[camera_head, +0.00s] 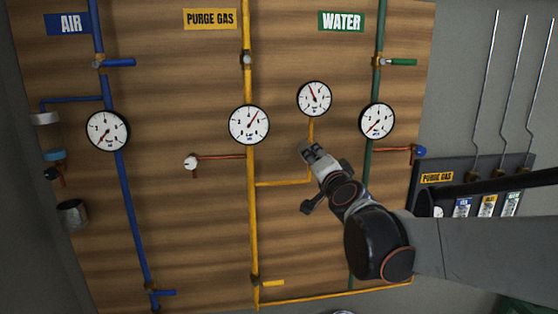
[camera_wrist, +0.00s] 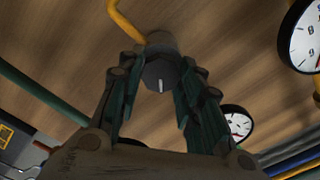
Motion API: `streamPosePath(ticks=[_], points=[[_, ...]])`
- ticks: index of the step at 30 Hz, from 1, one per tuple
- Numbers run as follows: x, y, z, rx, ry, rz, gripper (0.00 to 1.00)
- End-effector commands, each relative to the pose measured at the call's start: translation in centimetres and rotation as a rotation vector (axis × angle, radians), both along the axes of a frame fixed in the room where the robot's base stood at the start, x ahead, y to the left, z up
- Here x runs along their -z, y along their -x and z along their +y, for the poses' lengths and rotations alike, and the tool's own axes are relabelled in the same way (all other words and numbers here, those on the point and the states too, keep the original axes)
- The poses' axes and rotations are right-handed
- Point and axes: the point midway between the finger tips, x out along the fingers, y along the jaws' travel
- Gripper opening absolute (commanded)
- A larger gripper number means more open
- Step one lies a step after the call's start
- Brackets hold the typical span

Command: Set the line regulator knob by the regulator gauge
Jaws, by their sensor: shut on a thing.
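The regulator knob (camera_wrist: 158,72) is dark grey with a pale mark on its face, at the end of the yellow branch pipe (camera_wrist: 124,20). My gripper (camera_wrist: 163,84) is shut on it, with one finger on each side in the wrist view. In the head view my gripper (camera_head: 314,158) covers the knob, below the regulator gauge (camera_head: 314,98). That round white gauge's red needle points up and slightly left; its numbers are too small to read.
A larger purge gas gauge (camera_head: 249,125) is left of my gripper, its needle toward the upper right. The water gauge (camera_head: 377,121) is to the right, and the air gauge (camera_head: 107,131) far left.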

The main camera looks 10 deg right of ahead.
Motion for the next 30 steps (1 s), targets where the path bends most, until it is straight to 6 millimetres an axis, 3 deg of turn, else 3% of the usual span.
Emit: streamPosePath(ticks=[13,14,16,30], points=[[0.01,0.01,-0.01,0.0,-0.009,0.0,0.09],[0.01,0.01,0.0,0.0,-0.009,0.0,0.38],[0.01,0.01,0.0,0.0,-0.009,0.0,0.54],[-0.02,0.69,0.0,0.0,-0.008,0.0,0.54]])
